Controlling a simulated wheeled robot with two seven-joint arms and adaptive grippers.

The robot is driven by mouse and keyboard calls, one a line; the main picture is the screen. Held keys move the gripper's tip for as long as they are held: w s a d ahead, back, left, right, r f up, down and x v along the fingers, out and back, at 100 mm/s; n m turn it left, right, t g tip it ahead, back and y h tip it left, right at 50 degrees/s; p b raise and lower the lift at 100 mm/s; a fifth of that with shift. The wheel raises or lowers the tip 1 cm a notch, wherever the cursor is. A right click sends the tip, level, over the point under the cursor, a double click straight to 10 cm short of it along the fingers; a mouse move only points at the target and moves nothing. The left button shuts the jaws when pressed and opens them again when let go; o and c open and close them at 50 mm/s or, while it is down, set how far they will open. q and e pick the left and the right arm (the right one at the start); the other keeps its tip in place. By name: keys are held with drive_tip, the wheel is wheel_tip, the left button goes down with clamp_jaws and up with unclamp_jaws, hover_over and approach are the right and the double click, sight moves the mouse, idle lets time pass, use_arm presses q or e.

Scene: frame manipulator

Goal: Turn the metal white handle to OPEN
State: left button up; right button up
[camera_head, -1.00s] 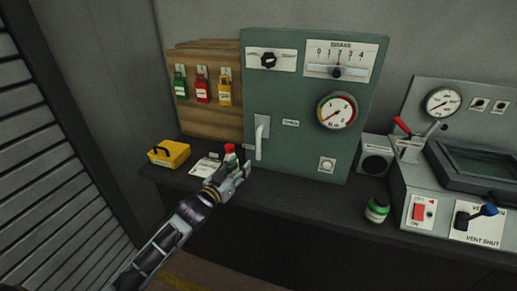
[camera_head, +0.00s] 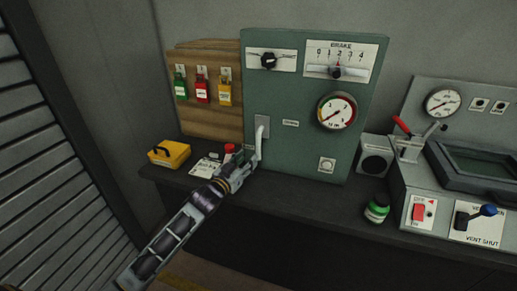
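The white metal handle (camera_head: 259,138) hangs from a pale plate on the lower left front of the green cabinet (camera_head: 290,95). It points downward, with a slight tilt. My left gripper (camera_head: 250,158) is at the handle's lower end, coming from the lower left. Its fingertips overlap the handle in the picture. I cannot tell whether they grip it or only touch it. An OPEN mark cannot be read near the handle. My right gripper is not in view.
A red-capped item (camera_head: 229,149) stands just behind my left gripper. A green jar (camera_head: 377,209) and a grey console (camera_head: 455,205) are on the right.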

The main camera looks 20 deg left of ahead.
sight(257, 149)
use_arm(q)
drive_tip(key=shift+x, duration=4.6)
drive_tip(key=shift+d, duration=0.1)
clamp_jaws()
